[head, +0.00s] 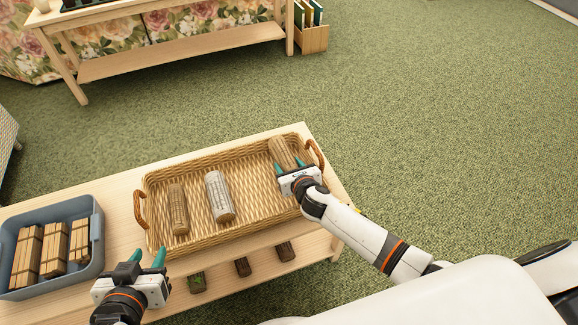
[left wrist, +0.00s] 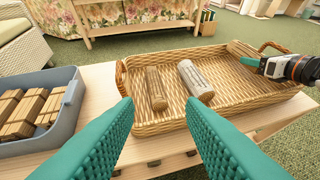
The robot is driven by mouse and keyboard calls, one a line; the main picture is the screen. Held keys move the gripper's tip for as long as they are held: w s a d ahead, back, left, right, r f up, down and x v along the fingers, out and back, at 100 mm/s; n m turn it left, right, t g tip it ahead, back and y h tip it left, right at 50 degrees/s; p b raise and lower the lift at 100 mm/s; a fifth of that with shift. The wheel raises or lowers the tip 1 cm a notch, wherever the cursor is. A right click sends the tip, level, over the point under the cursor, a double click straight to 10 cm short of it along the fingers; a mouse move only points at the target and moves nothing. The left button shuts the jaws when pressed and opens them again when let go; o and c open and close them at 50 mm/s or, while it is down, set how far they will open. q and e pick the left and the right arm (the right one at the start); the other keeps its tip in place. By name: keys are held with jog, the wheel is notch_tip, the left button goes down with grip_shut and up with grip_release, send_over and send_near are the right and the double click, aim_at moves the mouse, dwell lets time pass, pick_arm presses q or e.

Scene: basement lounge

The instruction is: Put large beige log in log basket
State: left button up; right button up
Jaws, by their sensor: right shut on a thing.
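The wicker log basket (head: 245,232) stands on a light wood table, and it also shows in the left wrist view (left wrist: 222,112). My right gripper (head: 289,168) is shut on a brownish-beige log (head: 283,150) at the right end of the basket. I cannot tell whether this log touches the basket floor. A brown log (head: 178,208) and a pale grey-white log (head: 219,196) lie inside, left of it; they also show in the left wrist view (left wrist: 156,88) (left wrist: 195,80). My left gripper (head: 147,258) is open and empty in front of the basket's left end.
A blue-grey bin (head: 97,240) with bundles of split wood stands left of the basket. Several short dark logs (head: 242,266) lie on a lower level in front. The basket has raised handles at both ends (head: 139,208). Behind is open green carpet (head: 200,105) and a wooden bench (head: 180,59).

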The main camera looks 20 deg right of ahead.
pick_arm(q)
jog(key=shift+w+r, duration=0.1)
pick_arm(e)
jog(key=shift+f+b, duration=0.3)
jog(key=shift+f, duration=0.2)
jog(key=o, duration=1.1)
pick_arm(q)
jog(key=shift+w+d+r+t+h, duration=0.15)
jog(key=shift+w+d+r+t, duration=0.05)
jog(key=shift+w+r+t, duration=0.2)
jog(key=shift+w+d+r+t+h, duration=0.15)
jog(key=shift+w+r+t, duration=0.15)
jog(key=shift+r+t, duration=0.2)
pick_arm(e)
jog(key=shift+r, duration=0.1)
